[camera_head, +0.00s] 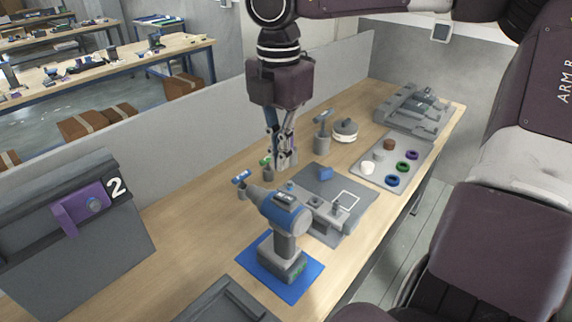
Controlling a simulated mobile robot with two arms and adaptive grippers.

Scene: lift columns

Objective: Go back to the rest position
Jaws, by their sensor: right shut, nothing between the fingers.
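My right gripper (283,160) hangs fingers down over the workbench (185,222), near the top middle of the head view. Its fingers are shut with nothing between them. It is behind the blue and grey power drill (285,222), which stands upright on a blue mat (255,262). Small tools with blue and green tops stand below and left of the fingertips. My right arm comes in from the upper right and fills much of that side. My left gripper is not in the view.
Beyond are a tray (412,143) with coloured rings and a grey fixture (405,116). A grey panel marked 2 (120,255) stands left. A low partition (200,110) runs along the back.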

